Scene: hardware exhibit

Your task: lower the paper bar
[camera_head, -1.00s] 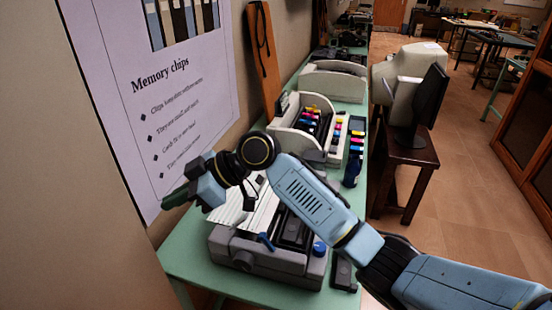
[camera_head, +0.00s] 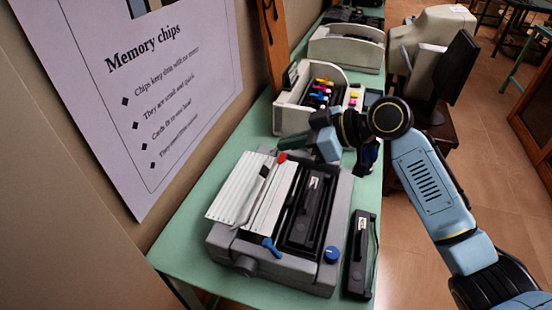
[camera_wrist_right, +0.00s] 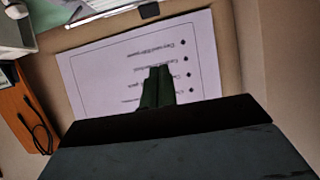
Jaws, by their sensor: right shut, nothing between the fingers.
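A grey printer (camera_head: 222,241) sits on the green table, with white ribbed paper (camera_head: 240,187) along its left side. A thin bar (camera_head: 250,195) runs across the paper and looks like the paper bar; whether it is raised off the sheet is hard to tell. The printer has a red lever tip (camera_head: 282,158), a blue lever (camera_head: 270,244) and a blue knob (camera_head: 331,254). My right gripper (camera_head: 288,143) is shut and empty, above the printer's far end, pointing left. Its dark fingers (camera_wrist_right: 157,87) show together against the poster in the wrist view. My left gripper is not in view.
A dark cartridge (camera_head: 358,255) lies right of the printer. A white box with coloured cartridges (camera_head: 290,117) stands behind it. The wall poster (camera_head: 150,95) is on the left. A monitor (camera_head: 457,70) stands at right. The table's front left corner is clear.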

